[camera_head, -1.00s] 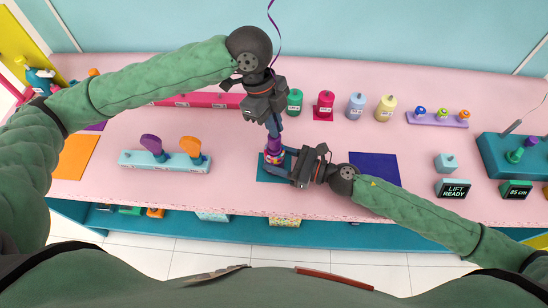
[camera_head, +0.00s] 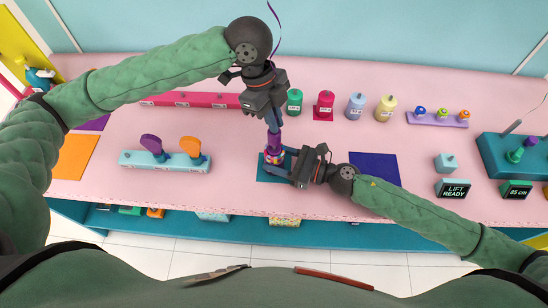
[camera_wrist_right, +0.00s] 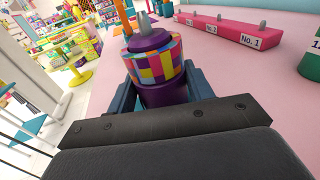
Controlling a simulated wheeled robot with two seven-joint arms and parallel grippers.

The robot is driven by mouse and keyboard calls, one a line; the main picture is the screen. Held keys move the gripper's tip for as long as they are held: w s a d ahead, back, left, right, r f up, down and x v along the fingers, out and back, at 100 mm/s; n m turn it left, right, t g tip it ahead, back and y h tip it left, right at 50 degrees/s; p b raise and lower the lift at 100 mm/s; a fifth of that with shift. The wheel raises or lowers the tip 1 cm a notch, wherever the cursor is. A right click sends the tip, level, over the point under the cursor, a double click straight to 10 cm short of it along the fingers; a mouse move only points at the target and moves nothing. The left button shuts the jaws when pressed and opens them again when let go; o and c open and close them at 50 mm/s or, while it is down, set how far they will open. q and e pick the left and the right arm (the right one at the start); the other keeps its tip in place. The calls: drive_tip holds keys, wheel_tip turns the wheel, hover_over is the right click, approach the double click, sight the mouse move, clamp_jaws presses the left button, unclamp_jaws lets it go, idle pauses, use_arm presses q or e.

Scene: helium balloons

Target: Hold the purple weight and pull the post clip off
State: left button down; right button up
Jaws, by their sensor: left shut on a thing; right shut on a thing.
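The purple weight stands on a teal mat (camera_head: 262,174); in the right wrist view it (camera_wrist_right: 163,95) has a multicoloured checked band and a bare grey post (camera_wrist_right: 144,20) on top. My right gripper (camera_head: 283,164) is shut around the weight's sides; its blue fingers show on both sides in the wrist view. A purple ribbon (camera_head: 276,30) rises above the left gripper. The clip is not seen in the wrist view.
A pale blue stand (camera_head: 165,162) with purple and orange pieces is left of the weight. A dark blue mat (camera_head: 377,166) lies right. Green, red, blue and yellow weights (camera_head: 357,105) stand behind. A "LIFT READY" display (camera_head: 453,189) is at right.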

use_arm(q)
drive_tip(key=shift+r, duration=2.4)
use_arm(e)
drive_tip(key=o, duration=1.7)
drive_tip(key=shift+v, duration=5.95)
drive_tip(key=shift+f, duration=0.1)
use_arm(q)
drive_tip(key=shift+s+f, duration=0.1)
use_arm(e)
drive_tip(key=shift+s, duration=0.1)
